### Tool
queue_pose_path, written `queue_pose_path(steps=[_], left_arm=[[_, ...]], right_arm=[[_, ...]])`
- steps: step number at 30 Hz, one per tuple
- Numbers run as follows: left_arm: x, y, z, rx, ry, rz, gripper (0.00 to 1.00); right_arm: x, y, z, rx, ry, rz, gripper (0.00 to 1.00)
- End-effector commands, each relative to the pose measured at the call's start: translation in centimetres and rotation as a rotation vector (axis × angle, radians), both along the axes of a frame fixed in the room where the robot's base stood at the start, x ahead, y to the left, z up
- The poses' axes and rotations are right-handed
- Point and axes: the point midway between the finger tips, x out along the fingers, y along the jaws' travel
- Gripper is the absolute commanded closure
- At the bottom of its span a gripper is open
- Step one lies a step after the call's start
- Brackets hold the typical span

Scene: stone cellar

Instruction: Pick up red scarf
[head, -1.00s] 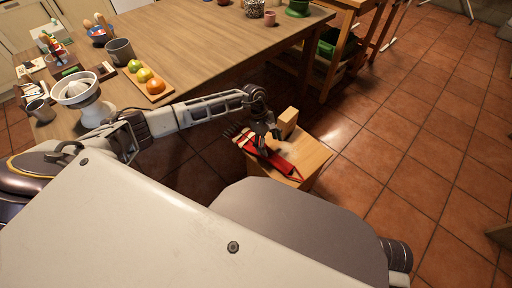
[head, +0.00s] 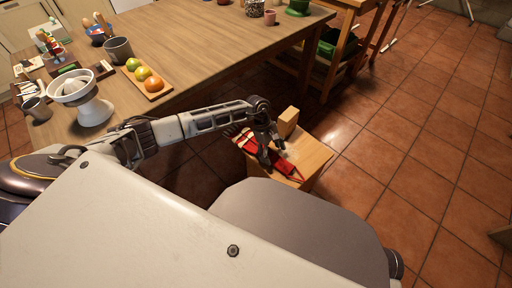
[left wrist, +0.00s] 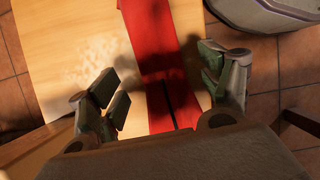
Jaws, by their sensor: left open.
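The red scarf (head: 287,168) lies across the top of a small wooden stand (head: 312,155); its striped, fringed end is at the upper left. My left gripper (head: 274,154) is open just over the scarf, pointing down. In the left wrist view, the scarf (left wrist: 153,35) runs as a flat red band between the two spread fingers of my left gripper (left wrist: 160,88). Part of the scarf is in the fingers' shadow. I cannot tell whether the fingers touch the stand top. My right gripper is out of view.
A wooden block (head: 288,120) stands on the far edge of the stand. A large table (head: 200,45) behind holds a white juicer (head: 88,105), a grey cup (head: 118,49) and a fruit board (head: 151,95).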

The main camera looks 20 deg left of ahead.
Motion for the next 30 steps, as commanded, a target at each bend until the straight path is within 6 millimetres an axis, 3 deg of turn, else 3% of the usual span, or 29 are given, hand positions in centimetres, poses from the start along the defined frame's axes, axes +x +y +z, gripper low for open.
queue_pose_path(steps=[7, 23, 30], left_arm=[[-0.3, -0.9, -2.3, 0.000, 0.001, 0.000, 0.21], [-0.3, -1.0, -2.4, 0.000, 0.001, 0.000, 0.21], [-0.3, -1.0, -2.4, 0.000, 0.001, 0.000, 0.52]], right_arm=[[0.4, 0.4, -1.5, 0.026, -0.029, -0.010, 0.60], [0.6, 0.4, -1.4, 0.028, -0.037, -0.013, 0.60], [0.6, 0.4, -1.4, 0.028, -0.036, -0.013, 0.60]])
